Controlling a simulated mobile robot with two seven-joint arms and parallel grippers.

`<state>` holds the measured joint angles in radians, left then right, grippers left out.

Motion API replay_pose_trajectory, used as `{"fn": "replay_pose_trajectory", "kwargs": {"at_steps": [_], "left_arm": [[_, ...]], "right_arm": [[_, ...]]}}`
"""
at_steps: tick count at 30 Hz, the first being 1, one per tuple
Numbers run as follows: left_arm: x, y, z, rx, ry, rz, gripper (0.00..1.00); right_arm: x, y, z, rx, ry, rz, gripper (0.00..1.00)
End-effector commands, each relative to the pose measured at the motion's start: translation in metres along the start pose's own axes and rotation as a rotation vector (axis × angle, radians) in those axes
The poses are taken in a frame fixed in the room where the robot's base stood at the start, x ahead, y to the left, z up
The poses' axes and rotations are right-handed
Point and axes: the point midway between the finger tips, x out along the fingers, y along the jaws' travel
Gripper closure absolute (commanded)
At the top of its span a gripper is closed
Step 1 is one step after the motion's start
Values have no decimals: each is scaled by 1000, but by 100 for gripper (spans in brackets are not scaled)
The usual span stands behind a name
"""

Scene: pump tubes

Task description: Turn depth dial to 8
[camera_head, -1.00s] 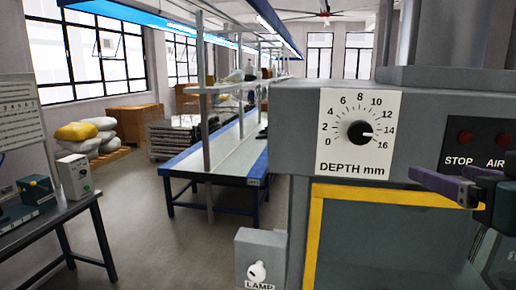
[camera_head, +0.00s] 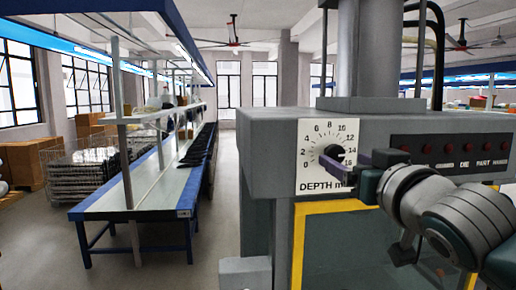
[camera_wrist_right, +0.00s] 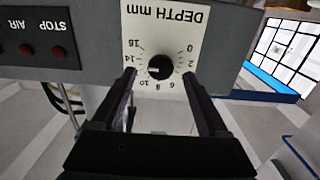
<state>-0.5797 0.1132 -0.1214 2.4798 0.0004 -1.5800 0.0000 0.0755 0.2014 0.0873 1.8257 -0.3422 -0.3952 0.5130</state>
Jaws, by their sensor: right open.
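The depth dial's black round knob (camera_head: 333,153) sits on a white scale plate (camera_head: 312,172) marked 0 to 16, on the front of a grey machine. In the right wrist view the plate appears upside down, and the knob (camera_wrist_right: 160,67) has a light pointer mark facing left, near 14. My right gripper (camera_head: 352,160) is open in front of the dial and hides part of the plate's right side. In the right wrist view its dark fingers (camera_wrist_right: 160,76) are spread to either side of the knob, with clear gaps. Whether the tips reach the knob's depth is unclear. My left gripper is out of view.
A row of red buttons (camera_head: 455,148) lies right of the dial, partly behind my right arm. A yellow frame (camera_head: 298,250) borders the opening below. A long blue-edged workbench (camera_head: 140,190) stands to the left, with open floor between it and the machine.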

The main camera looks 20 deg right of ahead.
Motion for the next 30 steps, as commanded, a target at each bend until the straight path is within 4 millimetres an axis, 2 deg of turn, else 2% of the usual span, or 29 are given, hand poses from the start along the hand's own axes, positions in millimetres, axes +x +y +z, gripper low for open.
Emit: {"fn": "replay_pose_trajectory", "kwargs": {"at_steps": [3, 7, 18, 30], "left_arm": [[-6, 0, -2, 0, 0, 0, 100], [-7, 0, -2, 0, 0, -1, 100], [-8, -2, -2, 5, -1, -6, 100], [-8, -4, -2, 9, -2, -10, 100]], "right_arm": [[15, 0, -2, -1, 0, 0, 23], [24, 0, -1, 0, 1, 0, 23], [29, 0, 0, 0, 0, 0, 23], [28, 0, 0, 0, -1, 0, 67]]}}
